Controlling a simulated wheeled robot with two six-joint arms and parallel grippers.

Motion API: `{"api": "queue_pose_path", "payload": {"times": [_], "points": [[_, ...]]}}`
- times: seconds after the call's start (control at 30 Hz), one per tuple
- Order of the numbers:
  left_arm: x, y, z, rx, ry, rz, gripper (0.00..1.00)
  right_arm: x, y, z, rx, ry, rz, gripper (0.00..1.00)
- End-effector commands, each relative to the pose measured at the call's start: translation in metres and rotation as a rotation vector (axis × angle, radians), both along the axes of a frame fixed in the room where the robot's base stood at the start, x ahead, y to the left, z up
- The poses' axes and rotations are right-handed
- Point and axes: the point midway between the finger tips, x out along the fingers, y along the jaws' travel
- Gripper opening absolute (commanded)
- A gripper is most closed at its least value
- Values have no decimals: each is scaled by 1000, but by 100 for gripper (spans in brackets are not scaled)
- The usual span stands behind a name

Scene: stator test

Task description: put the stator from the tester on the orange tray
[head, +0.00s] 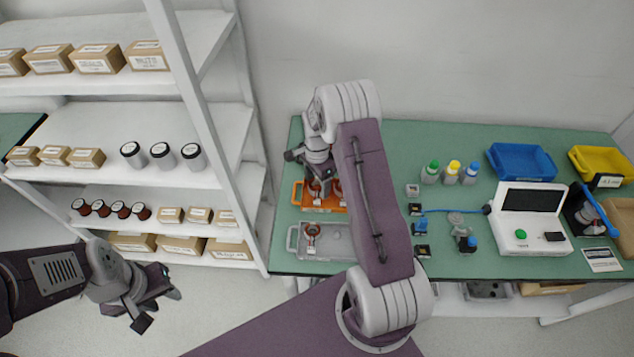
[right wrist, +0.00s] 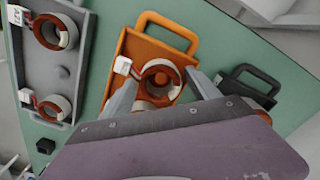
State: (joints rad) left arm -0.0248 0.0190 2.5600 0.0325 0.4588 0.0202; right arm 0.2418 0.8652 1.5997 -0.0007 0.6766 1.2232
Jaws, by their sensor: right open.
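The orange tray (head: 297,194) lies at the table's left side. In the right wrist view the orange tray (right wrist: 181,30) holds a copper-and-white stator (right wrist: 161,79) with a white tag; another copper part behind it is mostly hidden by my gripper. My right gripper (right wrist: 162,90) is open, its fingers on either side of that stator; I cannot tell whether they touch it. In the head view my right gripper (head: 316,180) is over the orange tray. The white tester (head: 532,203) with dark screen stands at the right; I see no stator on it. My left gripper (head: 155,305) is open and empty, away from the table.
A grey tray (head: 335,251) lies in front of the orange one; in the right wrist view the grey tray (right wrist: 87,75) holds two stators. Small parts, bottles (head: 451,172) and a blue bin (head: 522,163) stand farther right. A shelf (head: 190,120) is left.

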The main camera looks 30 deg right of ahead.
Motion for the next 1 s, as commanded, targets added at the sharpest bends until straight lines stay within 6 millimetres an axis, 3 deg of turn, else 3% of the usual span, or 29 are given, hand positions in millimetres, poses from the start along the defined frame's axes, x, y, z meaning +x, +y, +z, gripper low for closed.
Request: {"api": "queue_pose_path", "payload": {"times": [0.27, 1.0], "points": [[0, 0, 4, 0, 0, 0, 36, 0, 0, 5, 0, 0, 0, 70], [0, 0, 43, 0, 0, 0, 36, 0, 0, 50, 0, 0, 0, 70]]}}
